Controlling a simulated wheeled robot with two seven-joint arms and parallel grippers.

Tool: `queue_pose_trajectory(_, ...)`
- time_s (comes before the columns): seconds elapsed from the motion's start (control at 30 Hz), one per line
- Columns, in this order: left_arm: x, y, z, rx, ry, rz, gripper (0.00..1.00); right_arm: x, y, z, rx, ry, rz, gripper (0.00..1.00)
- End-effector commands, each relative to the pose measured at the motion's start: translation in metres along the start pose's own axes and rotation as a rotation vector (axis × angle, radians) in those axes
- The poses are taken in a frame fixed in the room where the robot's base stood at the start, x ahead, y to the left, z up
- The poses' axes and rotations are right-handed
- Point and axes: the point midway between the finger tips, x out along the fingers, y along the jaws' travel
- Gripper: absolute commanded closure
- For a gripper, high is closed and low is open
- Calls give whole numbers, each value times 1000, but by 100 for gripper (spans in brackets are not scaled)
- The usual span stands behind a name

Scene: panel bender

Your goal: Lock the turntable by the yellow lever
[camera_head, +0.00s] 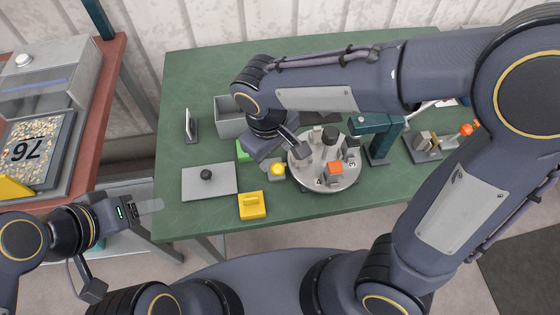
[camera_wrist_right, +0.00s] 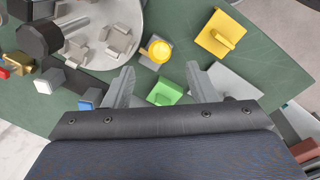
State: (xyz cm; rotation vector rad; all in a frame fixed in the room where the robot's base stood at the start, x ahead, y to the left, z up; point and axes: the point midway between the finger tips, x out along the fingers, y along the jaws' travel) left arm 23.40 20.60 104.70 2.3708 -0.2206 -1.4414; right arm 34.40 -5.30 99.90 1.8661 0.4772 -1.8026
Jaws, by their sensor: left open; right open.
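The round grey turntable (camera_head: 312,181) stands on the green table and carries several small fixtures. A yellow round knob (camera_head: 277,169), which looks like the lever's end, sits on a small grey block at the turntable's left edge. The knob also shows in the right wrist view (camera_wrist_right: 157,49), between and just beyond my right fingertips. My left gripper (camera_head: 150,206) is open and empty, left of the table's front edge.
A yellow block with a raised bar (camera_head: 252,207) lies in front of the knob. A green block (camera_wrist_right: 167,93) is close by my right fingers. A grey plate (camera_head: 199,184) with a black knob lies left. A grey bin (camera_head: 229,126) and a teal press (camera_head: 377,149) stand behind.

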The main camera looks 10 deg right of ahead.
Motion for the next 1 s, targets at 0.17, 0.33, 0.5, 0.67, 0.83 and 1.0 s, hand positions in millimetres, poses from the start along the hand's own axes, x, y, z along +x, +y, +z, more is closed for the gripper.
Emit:
queue_pose_trajectory(0.17, 0, 0, 0, 0, 0, 0, 45, 31, 0, 1, 1, -6, 0, 48)
queue_pose_trajectory(0.33, 1, 0, 0, 0, 0, 0, 45, 54, 0, 1, 2, -4, -1, 48)
queue_pose_trajectory(0.5, 1, 0, 0, 0, 0, 0, 45, 65, 0, 1, 2, -1, -2, 48)
queue_pose_trajectory(0.67, 1, 0, 0, 0, 0, 0, 45, 66, 0, 1, 2, 0, -2, 48)
queue_pose_trajectory(0.83, 1, 0, 0, 0, 0, 0, 45, 66, 0, 1, 2, 0, -3, 58)
queue_pose_trajectory(1.0, 1, 0, 0, 0, 0, 0, 45, 66, 0, 1, 2, 0, -3, 80)
